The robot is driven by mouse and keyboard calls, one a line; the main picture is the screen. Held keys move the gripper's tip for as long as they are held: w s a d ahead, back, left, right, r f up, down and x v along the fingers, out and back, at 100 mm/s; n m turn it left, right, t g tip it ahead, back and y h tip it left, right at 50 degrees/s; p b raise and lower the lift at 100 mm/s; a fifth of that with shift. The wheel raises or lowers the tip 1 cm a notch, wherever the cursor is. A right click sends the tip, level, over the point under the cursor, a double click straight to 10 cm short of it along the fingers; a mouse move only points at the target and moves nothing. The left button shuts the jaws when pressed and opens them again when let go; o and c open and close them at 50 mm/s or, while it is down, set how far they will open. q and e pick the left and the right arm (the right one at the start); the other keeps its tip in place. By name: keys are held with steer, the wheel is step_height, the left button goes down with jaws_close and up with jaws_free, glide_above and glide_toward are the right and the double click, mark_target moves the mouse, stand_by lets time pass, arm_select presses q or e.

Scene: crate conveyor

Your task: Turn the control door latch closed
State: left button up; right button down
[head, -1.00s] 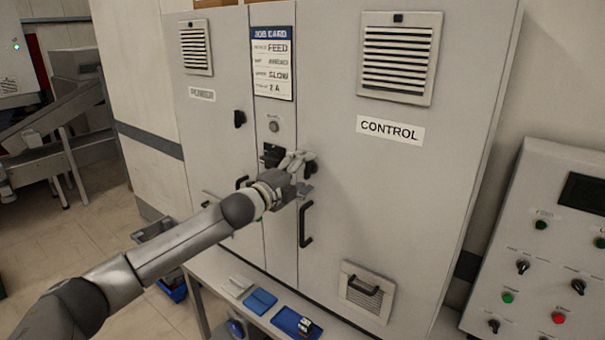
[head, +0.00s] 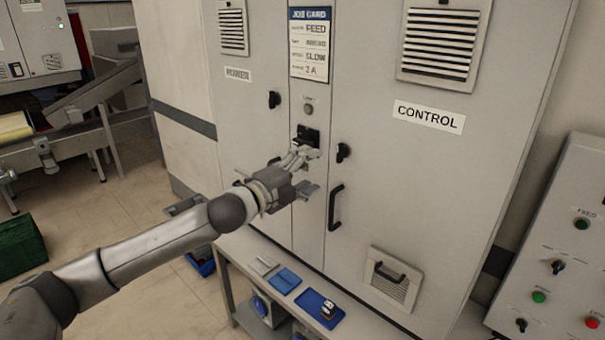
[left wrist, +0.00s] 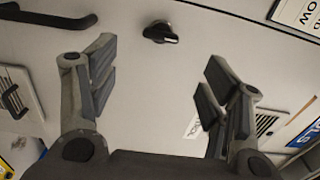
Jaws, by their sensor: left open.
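The control door (head: 400,190) is a tall grey cabinet door, and it looks flush with the cabinet. Its latch (head: 343,152) is a small black knob with a short lever, left of the CONTROL label and above the door handle (head: 335,207). In the left wrist view the latch (left wrist: 160,34) sits beyond the fingertips, roughly between the two fingers. My left gripper (head: 308,172) is open and empty, in front of the cabinet just left of the latch and apart from it. Its spread fingers (left wrist: 158,62) also show in the left wrist view. My right gripper is not in view.
The power door's latch (head: 274,99) is to the left. A black device (head: 306,136) is on the centre strip behind my gripper. A low bench with a blue tray (head: 320,309) stands below. A control panel (head: 560,240) is at right.

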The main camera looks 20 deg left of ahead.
arm_select(q)
steer(key=shift+v, duration=0.85)
